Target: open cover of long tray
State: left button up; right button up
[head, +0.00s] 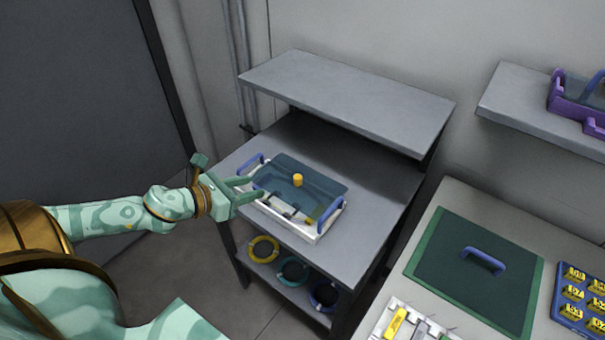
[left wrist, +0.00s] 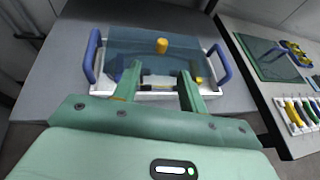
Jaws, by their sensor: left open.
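The long tray (head: 325,231) is white with blue handles and stands on the grey shelf unit. It also shows in the left wrist view (left wrist: 210,66). Its cover (head: 318,184) is a dark translucent blue sheet with a yellow knob (head: 298,180); the knob also shows in the left wrist view (left wrist: 162,46). The cover lies over the far part of the tray, and the near part shows dark and yellow items. My left gripper (head: 258,187) is open and empty at the tray's near left side, its fingers pointing towards the cover, short of the knob. My right gripper is not in view.
An upper shelf (head: 350,92) overhangs behind the tray. Yellow, teal and blue rings (head: 293,270) lie on the lower shelf. A bench at right holds a green mat with a blue handle (head: 483,260) and a blue rack (head: 585,292). Purple holders (head: 575,98) sit on a wall shelf.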

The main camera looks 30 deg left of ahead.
aim_at(296, 178)
pick_arm(q)
jog(key=b+x, duration=0.2)
jog(key=x, duration=0.3)
jog(key=b+x, duration=0.2)
jog(key=x, duration=0.2)
jog(key=b+x, duration=0.2)
jog(key=x, duration=0.3)
jog(key=shift+w+d+f, duration=0.15)
jog(key=shift+d+f, duration=0.1)
jog(key=shift+d, duration=0.1)
jog(key=shift+w+d+f+b, duration=0.1)
jog(key=shift+w+b, duration=0.1)
jog(key=shift+w, duration=0.15)
jog(key=shift+w+d+f+b, duration=0.1)
jog(key=shift+w+d+b, duration=0.1)
jog(key=shift+w, duration=0.15)
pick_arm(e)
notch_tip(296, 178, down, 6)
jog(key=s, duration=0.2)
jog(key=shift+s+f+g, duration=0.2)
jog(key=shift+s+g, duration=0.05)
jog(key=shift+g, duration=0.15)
pick_arm(q)
jog(key=shift+c, duration=0.3)
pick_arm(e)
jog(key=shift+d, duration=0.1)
